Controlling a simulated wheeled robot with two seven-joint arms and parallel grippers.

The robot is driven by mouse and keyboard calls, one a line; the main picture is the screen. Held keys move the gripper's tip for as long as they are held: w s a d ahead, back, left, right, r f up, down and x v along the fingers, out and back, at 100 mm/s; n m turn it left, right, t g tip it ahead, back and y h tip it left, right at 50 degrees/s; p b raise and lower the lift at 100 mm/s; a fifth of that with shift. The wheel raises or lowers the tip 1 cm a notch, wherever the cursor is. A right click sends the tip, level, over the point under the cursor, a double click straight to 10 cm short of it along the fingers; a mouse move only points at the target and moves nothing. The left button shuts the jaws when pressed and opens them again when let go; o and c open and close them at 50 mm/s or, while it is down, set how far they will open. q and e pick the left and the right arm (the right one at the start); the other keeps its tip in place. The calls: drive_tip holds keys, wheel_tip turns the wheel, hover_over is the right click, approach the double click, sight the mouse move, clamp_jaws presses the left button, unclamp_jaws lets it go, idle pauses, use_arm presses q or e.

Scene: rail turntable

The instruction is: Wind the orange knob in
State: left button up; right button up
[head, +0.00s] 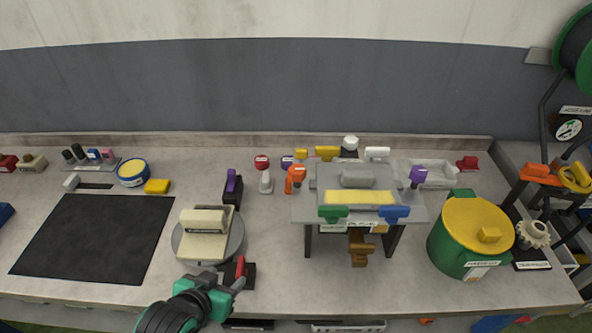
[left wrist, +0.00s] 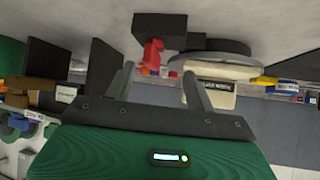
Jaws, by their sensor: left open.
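The orange knob (head: 295,174) sticks out at the left side of the grey raised fixture (head: 305,208) in the head view. A small stalk shows beside it. My left gripper (head: 233,284) is in the front left-middle of the bench, near the turntable's front right edge, left of and nearer than the orange knob. Its fingers are apart with nothing held, as the left wrist view (left wrist: 158,82) shows. I cannot pick out the orange knob for certain in the left wrist view. My right gripper is not in view.
A red lever (head: 240,267) on a black block stands close to my left gripper. The turntable (head: 235,240) bears a cream block. Green (head: 333,213) and blue (head: 394,213) knobs are on the fixture's front. A green pot (head: 455,250) stands right. Bench between turntable and fixture is mostly clear.

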use_arm(q)
drive_tip(key=w+d+r+m+t+h, duration=0.2)
drive_tip(key=w+d+r+t+h, duration=0.3)
drive_tip(key=r, duration=0.5)
drive_tip(key=h, duration=0.1)
approach(292, 176)
drive_tip(key=shift+m+t, duration=0.4)
drive_tip(key=p+x, duration=0.2)
drive_tip(key=x, duration=0.3)
drive_tip(key=p+x, duration=0.2)
drive_tip(key=x, duration=0.3)
drive_tip(key=shift+w+d+f, duration=0.15)
drive_tip(key=shift+d+f, duration=0.1)
drive_tip(key=shift+w+d+f, duration=0.15)
drive_tip(key=shift+w+d, duration=0.25)
drive_tip(key=shift+w, duration=0.25)
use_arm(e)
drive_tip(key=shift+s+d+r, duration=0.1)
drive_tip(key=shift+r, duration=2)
use_arm(q)
drive_tip(key=c, duration=1)
